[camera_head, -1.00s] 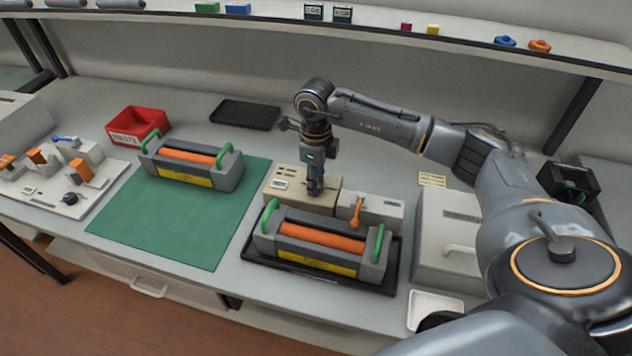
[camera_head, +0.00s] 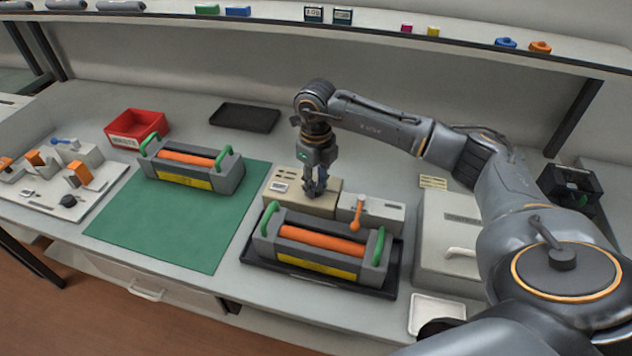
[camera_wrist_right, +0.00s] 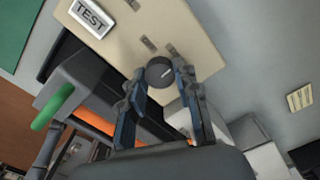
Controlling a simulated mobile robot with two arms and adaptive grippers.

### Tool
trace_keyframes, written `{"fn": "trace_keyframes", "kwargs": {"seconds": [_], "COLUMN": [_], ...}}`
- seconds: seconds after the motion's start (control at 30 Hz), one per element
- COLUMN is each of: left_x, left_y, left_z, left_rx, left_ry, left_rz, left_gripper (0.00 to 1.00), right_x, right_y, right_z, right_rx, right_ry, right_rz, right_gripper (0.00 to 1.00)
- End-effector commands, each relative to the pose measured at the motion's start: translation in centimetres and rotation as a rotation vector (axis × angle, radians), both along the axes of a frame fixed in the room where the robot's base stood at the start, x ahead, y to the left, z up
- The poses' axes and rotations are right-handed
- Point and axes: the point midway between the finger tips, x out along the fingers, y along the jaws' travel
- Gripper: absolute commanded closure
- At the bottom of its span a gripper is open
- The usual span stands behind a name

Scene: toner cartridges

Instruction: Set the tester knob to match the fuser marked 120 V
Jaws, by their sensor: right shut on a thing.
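The tester is a beige box (camera_head: 287,203) behind the right fuser; the wrist view shows its top (camera_wrist_right: 180,22) with a TEST plate (camera_wrist_right: 91,17). Its round dark knob (camera_wrist_right: 160,73) has a pale pointer line. My right gripper (camera_head: 317,190) points down onto the tester; in the wrist view its fingers (camera_wrist_right: 160,82) are shut on the knob, one on each side. One grey fuser (camera_head: 193,165) with an orange roller and green handles lies on the green mat; a similar fuser (camera_head: 320,247) lies in a black tray. Their yellow labels are unreadable. My left gripper is out of view.
A grey unit with an orange lever (camera_head: 357,213) stands right of the tester. Farther right is a large pale box (camera_head: 448,240). A red bin (camera_head: 136,127) and an empty black tray (camera_head: 245,117) stand behind. The green mat (camera_head: 160,228) has free room in front.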

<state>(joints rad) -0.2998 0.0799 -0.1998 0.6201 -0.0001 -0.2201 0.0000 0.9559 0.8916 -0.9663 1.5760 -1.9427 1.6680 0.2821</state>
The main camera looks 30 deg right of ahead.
Motion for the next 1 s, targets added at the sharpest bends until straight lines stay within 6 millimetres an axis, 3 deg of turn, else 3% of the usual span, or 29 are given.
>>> {"fn": "trace_keyframes", "kwargs": {"seconds": [0.17,0.2,0.3,0.67,0.77,1.0], "left_x": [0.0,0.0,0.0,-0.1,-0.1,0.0], "left_y": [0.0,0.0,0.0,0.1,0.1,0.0], "left_z": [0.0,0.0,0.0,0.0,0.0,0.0], "left_rx": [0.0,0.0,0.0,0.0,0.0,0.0], "left_ry": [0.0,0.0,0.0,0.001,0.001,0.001], "left_rz": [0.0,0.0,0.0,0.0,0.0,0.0], "left_gripper": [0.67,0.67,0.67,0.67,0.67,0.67], "right_x": [0.1,0.1,0.0,0.0,0.1,0.1], "right_y": [0.0,0.0,0.0,0.0,0.0,0.0], "right_z": [0.1,0.1,0.1,0.5,1.7,6.8], "right_rx": [0.0,0.0,-0.001,0.0,0.001,0.0], "right_ry": [-0.002,-0.002,-0.001,-0.001,-0.005,-0.006], "right_rz": [0.0,0.0,0.001,0.001,0.001,0.002], "right_gripper": [1.0,0.63,0.46,0.46,0.46,0.46]}}
